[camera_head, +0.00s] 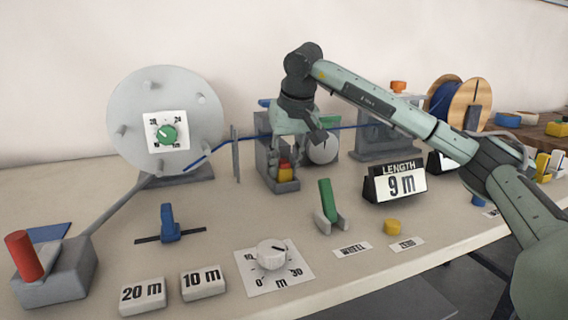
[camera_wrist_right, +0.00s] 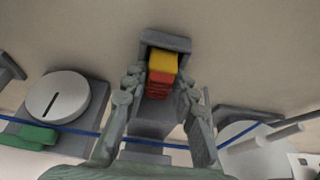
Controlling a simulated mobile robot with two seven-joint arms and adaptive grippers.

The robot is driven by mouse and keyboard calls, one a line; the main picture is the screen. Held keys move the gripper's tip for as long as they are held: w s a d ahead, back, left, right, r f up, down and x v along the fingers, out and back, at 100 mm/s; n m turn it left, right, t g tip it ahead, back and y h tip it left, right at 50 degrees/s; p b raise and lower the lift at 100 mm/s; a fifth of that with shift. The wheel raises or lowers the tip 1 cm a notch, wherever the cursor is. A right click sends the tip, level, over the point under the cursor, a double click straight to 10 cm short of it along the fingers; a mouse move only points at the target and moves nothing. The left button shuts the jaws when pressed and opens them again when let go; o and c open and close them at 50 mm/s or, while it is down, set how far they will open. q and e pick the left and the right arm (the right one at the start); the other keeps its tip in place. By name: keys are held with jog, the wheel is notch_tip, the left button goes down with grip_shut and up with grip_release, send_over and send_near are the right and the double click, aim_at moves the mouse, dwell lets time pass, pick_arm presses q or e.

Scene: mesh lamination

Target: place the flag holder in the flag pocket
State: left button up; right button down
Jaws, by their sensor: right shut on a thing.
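The flag holder (camera_wrist_right: 181,44) is a small grey open box with yellow and red flags (camera_wrist_right: 162,70) stacked inside. In the head view, the flags (camera_head: 285,174) show low under my right gripper (camera_head: 289,155). In the wrist view, the fingers of my right gripper (camera_wrist_right: 160,90) reach along both sides of the holder and are shut on it. The holder is at or close to the grey machine block on the table. I cannot tell which part is the flag pocket, or whether the holder is seated. My left gripper is not in view.
A blue strand (camera_head: 350,127) runs past the right gripper from the wooden spool (camera_head: 460,103) towards the large grey disc (camera_head: 190,95). A green lever (camera_head: 326,200) and the length display (camera_head: 400,184) stand nearby. The table front carries a dial (camera_head: 271,254) and labelled blocks (camera_head: 203,283).

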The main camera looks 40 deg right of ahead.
jog(key=c, duration=1.2)
grip_release()
jog(key=shift+f, duration=0.1)
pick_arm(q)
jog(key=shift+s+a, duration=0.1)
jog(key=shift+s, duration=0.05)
pick_arm(e)
jog(key=shift+r, duration=0.35)
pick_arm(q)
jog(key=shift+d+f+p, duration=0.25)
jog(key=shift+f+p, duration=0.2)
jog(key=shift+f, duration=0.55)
pick_arm(e)
jog(key=shift+v, duration=5.85)
